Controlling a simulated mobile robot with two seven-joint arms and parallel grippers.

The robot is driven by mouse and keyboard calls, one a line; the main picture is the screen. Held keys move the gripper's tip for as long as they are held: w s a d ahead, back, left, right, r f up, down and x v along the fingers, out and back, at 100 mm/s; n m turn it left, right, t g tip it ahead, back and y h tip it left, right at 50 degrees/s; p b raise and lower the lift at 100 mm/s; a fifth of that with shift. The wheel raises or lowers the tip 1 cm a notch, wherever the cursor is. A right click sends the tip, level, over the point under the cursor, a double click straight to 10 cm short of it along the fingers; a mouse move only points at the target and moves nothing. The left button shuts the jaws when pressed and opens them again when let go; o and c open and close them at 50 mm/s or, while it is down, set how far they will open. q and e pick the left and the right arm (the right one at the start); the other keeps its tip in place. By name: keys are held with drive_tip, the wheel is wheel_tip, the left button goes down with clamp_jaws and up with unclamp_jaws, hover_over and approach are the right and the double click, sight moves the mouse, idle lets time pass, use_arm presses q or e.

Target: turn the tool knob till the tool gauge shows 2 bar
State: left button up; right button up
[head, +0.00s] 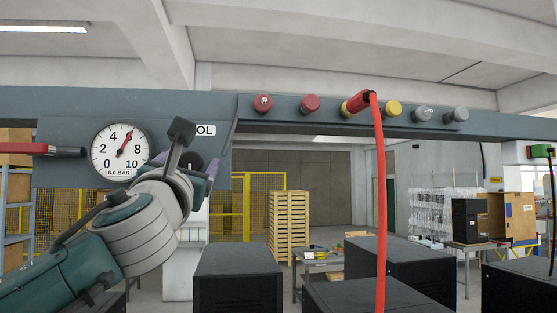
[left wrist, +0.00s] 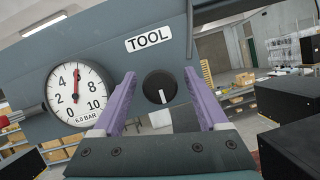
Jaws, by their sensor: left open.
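The tool gauge (head: 121,151) is a white round dial on the grey beam at the left in the head view. Its red needle points at about 6 and its readout says 6.0 BAR. It also shows in the left wrist view (left wrist: 78,94). The tool knob (left wrist: 160,86) is black and round with a white pointer mark, below the TOOL label (left wrist: 149,39). My left gripper (head: 187,163) is open in front of the knob, its purple fingers (left wrist: 159,74) spread to either side of it. Contact cannot be told. My right gripper is out of view.
Along the beam are red couplings (head: 310,104), a yellow one (head: 391,108) and grey ones (head: 422,114). A red hose (head: 379,200) hangs from the beam. A red-handled valve (head: 30,148) sits left of the gauge. Black boxes (head: 238,275) stand below.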

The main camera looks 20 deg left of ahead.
use_arm(q)
clamp_jaws()
idle(0.5)
